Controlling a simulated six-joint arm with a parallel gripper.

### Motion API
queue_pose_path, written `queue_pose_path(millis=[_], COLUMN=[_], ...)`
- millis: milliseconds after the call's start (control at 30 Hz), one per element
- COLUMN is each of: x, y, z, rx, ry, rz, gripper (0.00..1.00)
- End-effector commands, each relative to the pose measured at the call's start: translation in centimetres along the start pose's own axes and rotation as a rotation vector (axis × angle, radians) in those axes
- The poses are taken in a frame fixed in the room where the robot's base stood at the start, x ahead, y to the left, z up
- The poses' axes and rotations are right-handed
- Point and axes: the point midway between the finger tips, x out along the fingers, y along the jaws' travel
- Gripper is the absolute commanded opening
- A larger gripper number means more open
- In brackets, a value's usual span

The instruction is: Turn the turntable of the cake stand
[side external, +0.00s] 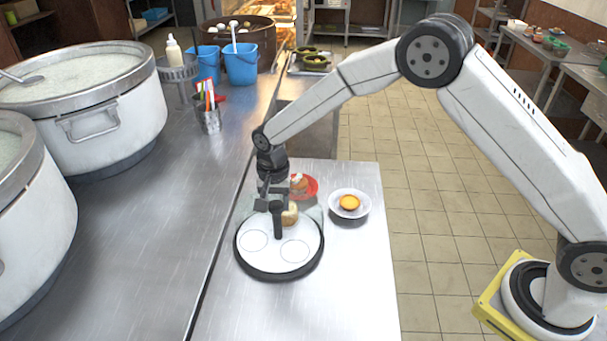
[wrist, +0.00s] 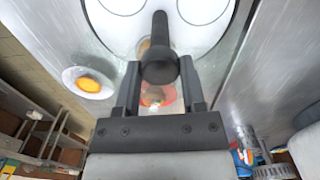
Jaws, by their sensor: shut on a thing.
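The turntable (side external: 268,262) is a round white disc with a dark rim on the metal table, with circles marked on its top. Its white top also shows at the upper edge of the wrist view (wrist: 160,12). A dark upright handle (side external: 278,222) stands at the disc's far side. My gripper (side external: 270,200) is above that side, pointing down, and is shut on the handle, whose round end (wrist: 160,70) lies between the two fingers in the wrist view. A pale bun (side external: 290,216) is just behind the handle, partly hidden; I cannot tell if it rests on the disc.
A red plate (side external: 312,187) with a bun sits behind the turntable. A white plate (side external: 350,212) with a yellow tart is to the right. Large stockpots (side external: 90,95), a cup of utensils (side external: 208,120) and blue buckets (side external: 241,68) stand on the left counter. The table's front is clear.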

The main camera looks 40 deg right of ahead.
Motion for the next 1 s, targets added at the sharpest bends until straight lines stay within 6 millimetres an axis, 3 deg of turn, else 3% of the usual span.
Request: queue_pose_path(millis=[1000], x=[-0.07], y=[-0.04], z=[-0.06], rx=[0.508], ry=[0.001], rz=[-0.002], gripper=[0.0])
